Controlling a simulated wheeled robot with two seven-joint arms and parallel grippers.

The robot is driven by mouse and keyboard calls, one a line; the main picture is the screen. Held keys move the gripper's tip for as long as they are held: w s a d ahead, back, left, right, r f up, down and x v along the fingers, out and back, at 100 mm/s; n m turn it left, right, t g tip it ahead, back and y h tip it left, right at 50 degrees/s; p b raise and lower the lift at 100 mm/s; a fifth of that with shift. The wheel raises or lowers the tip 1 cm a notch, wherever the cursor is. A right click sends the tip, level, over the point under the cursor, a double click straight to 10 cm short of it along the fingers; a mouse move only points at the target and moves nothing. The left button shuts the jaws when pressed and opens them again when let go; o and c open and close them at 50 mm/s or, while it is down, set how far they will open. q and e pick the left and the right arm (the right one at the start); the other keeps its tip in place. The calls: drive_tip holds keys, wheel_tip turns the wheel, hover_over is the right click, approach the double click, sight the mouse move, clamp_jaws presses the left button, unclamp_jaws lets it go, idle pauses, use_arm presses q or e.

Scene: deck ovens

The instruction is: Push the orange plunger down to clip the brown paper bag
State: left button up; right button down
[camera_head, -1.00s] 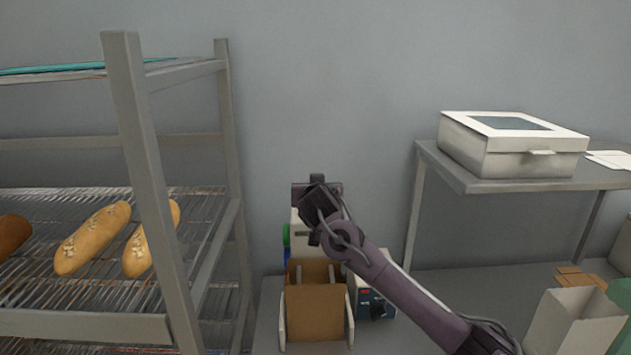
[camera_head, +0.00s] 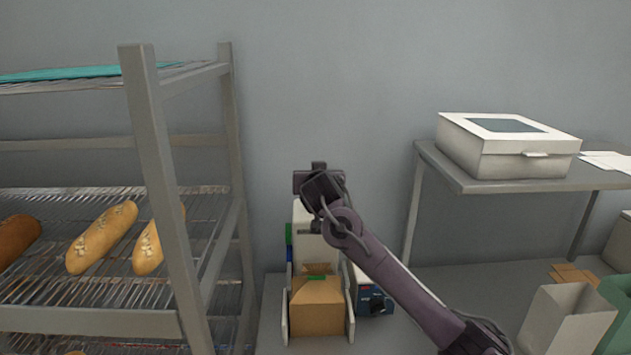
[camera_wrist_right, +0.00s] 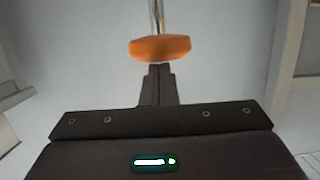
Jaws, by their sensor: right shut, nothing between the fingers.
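The orange plunger (camera_wrist_right: 160,48) shows in the wrist view on a thin metal rod, just beyond the tips of my right gripper (camera_wrist_right: 158,70). Its fingers are shut together and empty; I cannot tell whether they touch the plunger. In the head view my right gripper (camera_head: 318,178) is above the white clipping machine (camera_head: 306,226) and hides the plunger. The brown paper bag (camera_head: 317,312) stands upright in the machine's front, between white side plates. Its top is gathered to a neck, with a green clip (camera_head: 316,278) across it. My left gripper is not in view.
A metal rack (camera_head: 160,200) with bread loaves (camera_head: 102,237) stands at the left. A blue control box (camera_head: 374,300) sits right of the bag. A white box (camera_head: 508,147) rests on a raised shelf (camera_head: 475,186). An open paper bag (camera_head: 566,320) stands at lower right.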

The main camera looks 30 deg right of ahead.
drive_tip(key=b+v, duration=0.3)
drive_tip(key=v, duration=0.5)
drive_tip(key=shift+s+f, duration=0.2)
drive_tip(key=shift+a+f, duration=0.1)
